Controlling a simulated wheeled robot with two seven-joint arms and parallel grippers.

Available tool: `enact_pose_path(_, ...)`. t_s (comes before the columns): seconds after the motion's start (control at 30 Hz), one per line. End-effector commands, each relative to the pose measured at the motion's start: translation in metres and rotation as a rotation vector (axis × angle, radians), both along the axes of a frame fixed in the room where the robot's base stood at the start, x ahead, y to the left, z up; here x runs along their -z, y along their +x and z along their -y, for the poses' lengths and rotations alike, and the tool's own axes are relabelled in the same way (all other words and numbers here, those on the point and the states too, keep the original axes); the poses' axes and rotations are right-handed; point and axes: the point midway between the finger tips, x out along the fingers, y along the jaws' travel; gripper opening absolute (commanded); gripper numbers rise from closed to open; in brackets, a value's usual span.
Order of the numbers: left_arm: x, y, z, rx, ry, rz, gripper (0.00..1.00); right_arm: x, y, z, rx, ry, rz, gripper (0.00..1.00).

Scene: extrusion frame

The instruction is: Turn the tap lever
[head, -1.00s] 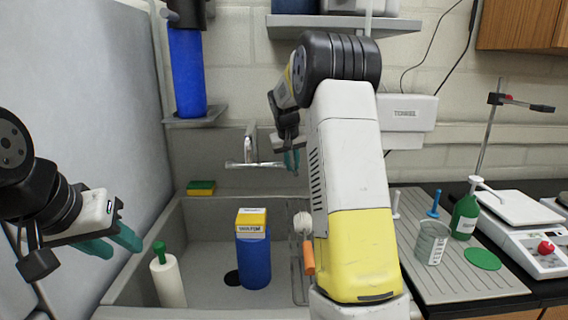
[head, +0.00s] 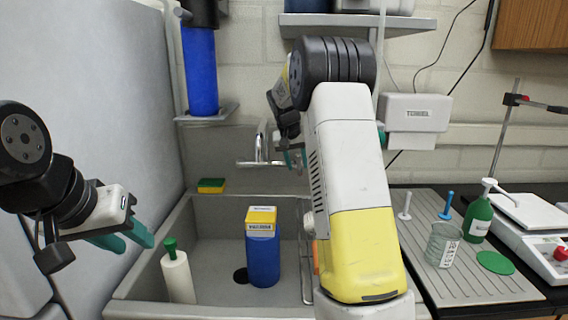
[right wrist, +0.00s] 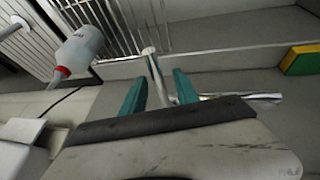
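The chrome tap (head: 261,148) stands at the back of the sink, with a horizontal bar across its base. My right gripper (head: 292,158) is at the right end of this bar. In the right wrist view its teal fingers (right wrist: 160,90) are apart, with a thin rod with a pale round end (right wrist: 155,70), apparently the tap lever, between them. I see no clear contact. A chrome part (right wrist: 240,97) of the tap shows beyond the right finger. My left gripper (head: 125,238) is open and empty at the left, away from the tap.
A blue bottle (head: 263,262) with a yellow-topped box and a white bottle with a green cap (head: 178,277) stand in the sink. A sponge (head: 211,186) lies on the rim. A beaker (head: 443,244) and a green bottle (head: 479,219) stand on the drainboard.

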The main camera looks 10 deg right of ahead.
Motion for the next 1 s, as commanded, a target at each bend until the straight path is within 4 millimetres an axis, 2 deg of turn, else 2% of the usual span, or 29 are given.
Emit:
enact_pose_path(0.37,0.000,0.000,0.000,0.000,0.000,0.000,0.36,-0.005,-0.002,-0.001,-0.001,-0.001,0.000,0.38)
enact_pose_path(0.73,0.000,0.000,0.000,0.000,0.000,0.000,0.36,-0.058,-0.020,-0.018,-0.001,-0.001,0.002,0.38)
enact_pose_path(1.0,0.000,0.000,0.000,0.000,0.000,0.000,0.36,-0.071,-0.025,-0.021,0.000,-0.001,-0.001,0.38)
